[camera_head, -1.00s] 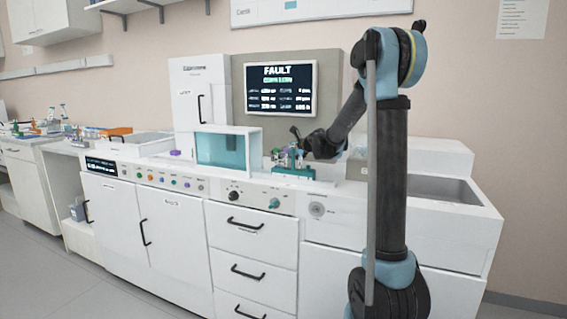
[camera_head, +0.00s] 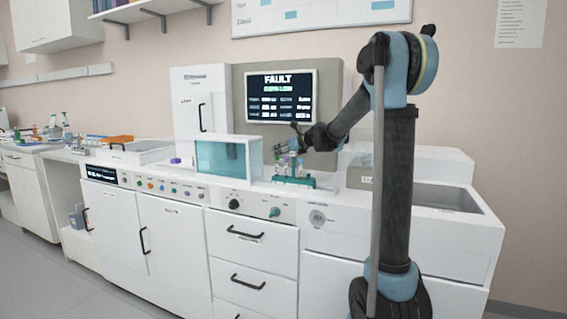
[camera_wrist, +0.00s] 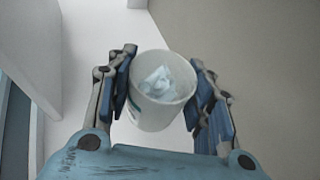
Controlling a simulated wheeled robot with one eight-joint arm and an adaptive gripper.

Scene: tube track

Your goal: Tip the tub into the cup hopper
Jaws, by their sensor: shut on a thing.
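In the wrist view a round white tub (camera_wrist: 160,112) sits between the two fingers of my gripper (camera_wrist: 163,90). The fingers are shut on its sides. I see into its open mouth, where pale bluish, crumpled-looking pieces lie. In the head view my gripper (camera_head: 295,143) is small, above the machine's worktop near a teal rack (camera_head: 294,180); the tub is too small to make out clearly there. I cannot pick out the cup hopper in either view.
A teal-windowed box (camera_head: 222,158) stands left of the rack. Behind is a screen (camera_head: 281,96) reading FAULT. A sink basin (camera_head: 432,193) lies at the right. A purple-capped item (camera_head: 176,162) stands on the worktop at left.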

